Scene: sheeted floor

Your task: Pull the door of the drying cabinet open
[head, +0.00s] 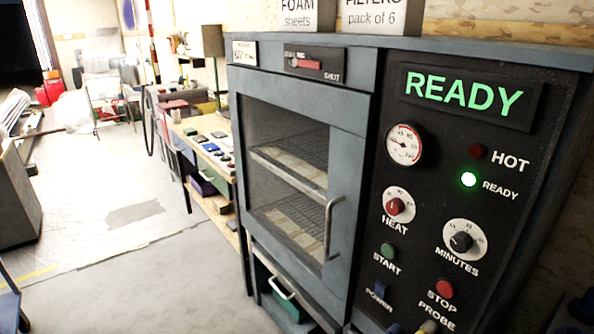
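The drying cabinet (358,140) is a grey-blue metal box filling the right half of the head view. Its door (352,118) looks shut, lying flush in the front, with a window showing wire shelves inside. A curved metal handle (329,228) stands upright on the door's right side. Above the door is a latch plate with a red lever (306,64); the word SHUT is at its right end, and the left label is too small to read. A green READY sign (462,96) and a green READY lamp (468,180) are lit. Neither gripper shows.
A lower drawer with a handle (282,289) sits under the door. Boxes (374,17) stand on top of the cabinet. A workbench (207,130) with small items is left of it. The floor (120,270) in front and to the left is mostly clear.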

